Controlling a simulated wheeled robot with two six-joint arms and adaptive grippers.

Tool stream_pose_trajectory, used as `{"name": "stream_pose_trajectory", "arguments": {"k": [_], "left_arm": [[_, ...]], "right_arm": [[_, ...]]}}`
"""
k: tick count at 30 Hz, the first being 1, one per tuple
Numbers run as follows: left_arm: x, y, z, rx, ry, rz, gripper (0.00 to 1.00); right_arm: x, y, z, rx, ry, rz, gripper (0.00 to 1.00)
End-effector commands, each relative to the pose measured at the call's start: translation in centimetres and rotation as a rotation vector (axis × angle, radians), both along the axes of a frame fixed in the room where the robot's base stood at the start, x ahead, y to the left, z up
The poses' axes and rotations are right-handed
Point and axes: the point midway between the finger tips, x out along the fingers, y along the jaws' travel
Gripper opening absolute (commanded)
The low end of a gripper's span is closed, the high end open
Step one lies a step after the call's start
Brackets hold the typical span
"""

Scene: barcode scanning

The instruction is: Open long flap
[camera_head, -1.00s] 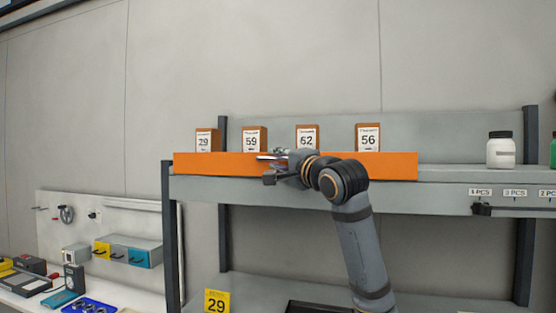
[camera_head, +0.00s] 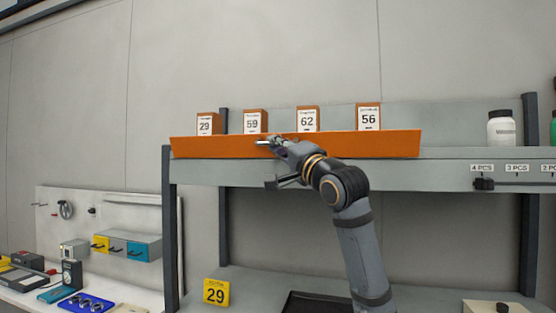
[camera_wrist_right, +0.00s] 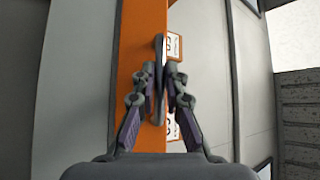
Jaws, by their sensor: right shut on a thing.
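The long orange flap (camera_head: 205,147) runs along the front edge of the upper shelf in the head view. Its top edge is wider than its bottom edge, so it leans a little toward me. My right gripper (camera_head: 277,146) is at the flap's upper edge, left of its middle. In the right wrist view, the right gripper's fingers (camera_wrist_right: 161,80) are closed on a slim grey handle (camera_wrist_right: 159,48) at the orange flap (camera_wrist_right: 128,65). My left gripper is not in view.
Several numbered orange boxes, such as the 56 box (camera_head: 369,116), stand behind the flap. A white bottle (camera_head: 501,128) stands at the right on the upper shelf (camera_head: 450,168).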

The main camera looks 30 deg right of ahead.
Motion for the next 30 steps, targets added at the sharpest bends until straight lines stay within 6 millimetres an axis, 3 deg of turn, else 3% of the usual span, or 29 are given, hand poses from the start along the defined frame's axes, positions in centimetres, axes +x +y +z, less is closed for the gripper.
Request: {"name": "stream_pose_trajectory", "arguments": {"k": [1,3,20,30], "left_arm": [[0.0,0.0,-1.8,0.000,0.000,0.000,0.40],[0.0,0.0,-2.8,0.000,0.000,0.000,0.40],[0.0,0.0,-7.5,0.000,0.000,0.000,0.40],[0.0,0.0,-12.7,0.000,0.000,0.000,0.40]], "right_arm": [[0.0,0.0,-1.4,-0.033,-0.027,-0.002,0.00],[-0.1,0.1,-1.7,-0.083,-0.071,-0.001,0.00],[-0.2,0.1,-4.7,-0.470,-0.408,-0.001,0.00],[0.1,-0.4,-6.7,-0.687,-0.598,0.000,0.00]]}}
